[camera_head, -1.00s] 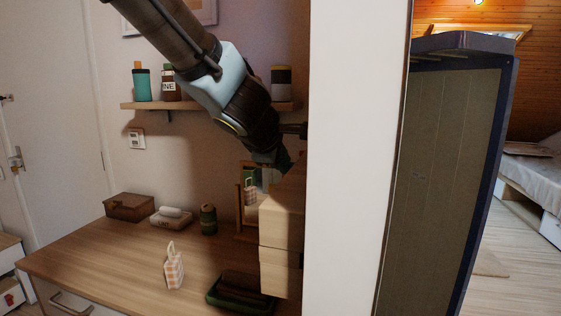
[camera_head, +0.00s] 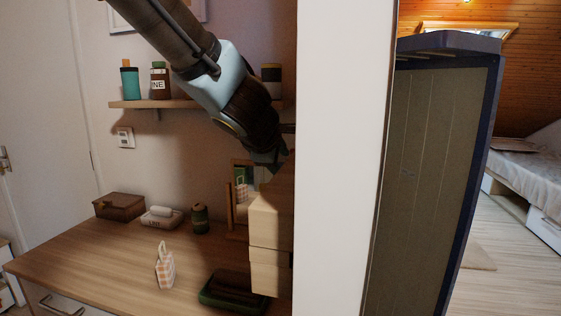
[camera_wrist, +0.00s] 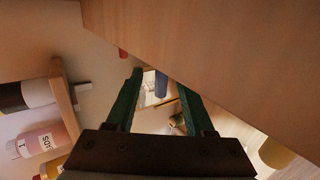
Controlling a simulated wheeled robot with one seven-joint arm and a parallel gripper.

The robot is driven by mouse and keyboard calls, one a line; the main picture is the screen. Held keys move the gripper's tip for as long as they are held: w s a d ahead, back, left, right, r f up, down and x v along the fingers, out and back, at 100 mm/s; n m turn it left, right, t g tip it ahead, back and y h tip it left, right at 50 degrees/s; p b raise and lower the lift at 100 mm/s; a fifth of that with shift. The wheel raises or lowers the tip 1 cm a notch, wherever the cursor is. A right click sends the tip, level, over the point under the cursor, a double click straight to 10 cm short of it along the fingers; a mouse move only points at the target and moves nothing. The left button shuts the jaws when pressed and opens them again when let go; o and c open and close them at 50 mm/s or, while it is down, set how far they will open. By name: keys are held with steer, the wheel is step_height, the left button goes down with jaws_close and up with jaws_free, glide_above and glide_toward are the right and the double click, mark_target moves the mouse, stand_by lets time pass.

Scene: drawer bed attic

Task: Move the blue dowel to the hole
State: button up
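My gripper (camera_wrist: 160,79) has its two green fingers spread apart, with nothing clearly held between them. A small blue cylinder (camera_wrist: 161,84), which looks like the blue dowel, shows between the fingertips in the wrist view. I cannot tell its distance from the fingers. A red piece (camera_wrist: 123,53) pokes out beside the large pale wooden surface (camera_wrist: 220,50) at the upper right. I cannot make out the hole in either view.
A white wall edge (camera_head: 340,160) stands just right of the blocks. The desk (camera_head: 110,260) holds a checked bag (camera_head: 165,267), a green tray (camera_head: 210,302), a brown box (camera_head: 119,206) and a small jar (camera_head: 200,219). A shelf (camera_head: 140,103) with bottles hangs behind my arm.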

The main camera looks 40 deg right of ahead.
steer(key=p+v, duration=0.5)
steer(key=v, duration=0.6)
steer(key=shift+f, duration=0.1)
